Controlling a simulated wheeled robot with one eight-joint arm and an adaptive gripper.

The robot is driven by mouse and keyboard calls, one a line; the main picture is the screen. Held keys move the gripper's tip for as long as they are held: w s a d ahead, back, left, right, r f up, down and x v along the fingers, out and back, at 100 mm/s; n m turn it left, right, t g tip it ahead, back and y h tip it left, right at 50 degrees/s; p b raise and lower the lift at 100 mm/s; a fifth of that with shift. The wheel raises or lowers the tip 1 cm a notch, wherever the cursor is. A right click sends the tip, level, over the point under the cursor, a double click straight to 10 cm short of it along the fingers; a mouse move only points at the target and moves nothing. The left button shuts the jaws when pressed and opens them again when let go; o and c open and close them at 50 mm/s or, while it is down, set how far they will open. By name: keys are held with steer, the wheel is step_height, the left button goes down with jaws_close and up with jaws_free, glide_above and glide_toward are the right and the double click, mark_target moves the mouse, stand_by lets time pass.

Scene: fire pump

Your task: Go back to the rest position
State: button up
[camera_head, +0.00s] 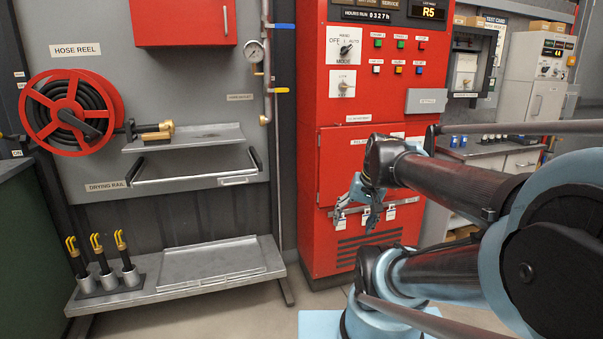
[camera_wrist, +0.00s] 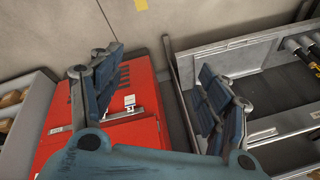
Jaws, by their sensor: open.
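My gripper (camera_head: 355,217) hangs in front of the lower part of the red control cabinet (camera_head: 312,130). It is open and empty, with its fingers pointing down. In the wrist view the two fingers of my gripper (camera_wrist: 160,90) stand wide apart with nothing between them. Behind them show the red cabinet (camera_wrist: 145,125) and a grey metal bench (camera_wrist: 270,62). My arm reaches in from the right side of the head view.
A hose reel (camera_head: 70,113) and a drying rail (camera_head: 195,180) are on the grey wall panel. A low bench (camera_head: 220,265) holds several black-and-yellow tools at left. A counter (camera_head: 490,150) and white cabinet (camera_head: 540,85) stand at right. Some floor (camera_head: 225,318) is clear in front.

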steer(key=s+d+f+n+g+h, duration=0.1)
steer(key=s+d+f+n+h, duration=0.1)
steer(key=s+d+f, duration=0.2)
steer(key=shift+s+f, duration=0.9)
steer(key=shift+w, duration=0.1)
steer(key=shift+w+f, duration=0.2)
steer(key=shift+w, duration=0.15)
steer(key=shift+c, duration=0.2)
